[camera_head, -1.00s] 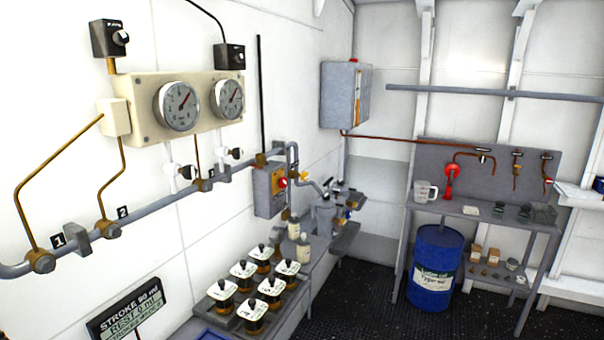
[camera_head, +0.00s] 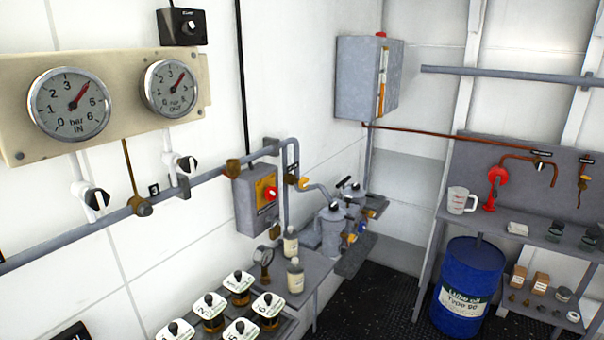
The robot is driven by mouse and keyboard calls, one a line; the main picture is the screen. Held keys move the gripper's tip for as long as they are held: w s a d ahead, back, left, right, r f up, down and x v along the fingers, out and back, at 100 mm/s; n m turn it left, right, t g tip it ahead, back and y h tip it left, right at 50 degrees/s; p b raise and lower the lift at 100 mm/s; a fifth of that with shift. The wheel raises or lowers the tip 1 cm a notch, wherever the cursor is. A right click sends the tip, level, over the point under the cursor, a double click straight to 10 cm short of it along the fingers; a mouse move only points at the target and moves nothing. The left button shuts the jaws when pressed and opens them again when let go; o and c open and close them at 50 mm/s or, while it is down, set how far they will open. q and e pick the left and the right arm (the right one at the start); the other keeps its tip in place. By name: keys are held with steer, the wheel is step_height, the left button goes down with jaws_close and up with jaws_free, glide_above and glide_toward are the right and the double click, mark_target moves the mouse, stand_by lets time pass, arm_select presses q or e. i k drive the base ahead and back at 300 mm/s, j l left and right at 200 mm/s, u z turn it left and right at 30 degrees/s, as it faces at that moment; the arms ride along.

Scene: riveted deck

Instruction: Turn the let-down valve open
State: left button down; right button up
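No label that I can read names the let-down valve, so I cannot tell which fitting it is. Two white valves with black handles, a left one (camera_head: 92,198) and a right one (camera_head: 182,162), sit below the IN gauge (camera_head: 68,103) and the OUT gauge (camera_head: 171,88). A small yellow-handled fitting (camera_head: 304,184) is on the pipework above the grey canisters (camera_head: 333,232). At the back right, a small tap (camera_head: 541,166) sits on a copper pipe above the bench. Neither of my grippers is in view.
A grey switch box (camera_head: 246,205) with a red knob hangs on the left wall. Several labelled sample jars (camera_head: 239,286) stand on the lower bench. A blue oil drum (camera_head: 468,275) stands below the back bench. Dark floor (camera_head: 375,290) is clear before the drum.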

mark_target(303, 182)
steer(key=i+l+u, duration=0.15)
steer(key=i+l, duration=0.25)
steer(key=i+l+u, duration=0.15)
steer(key=i+l, duration=0.2)
steer(key=l, duration=0.25)
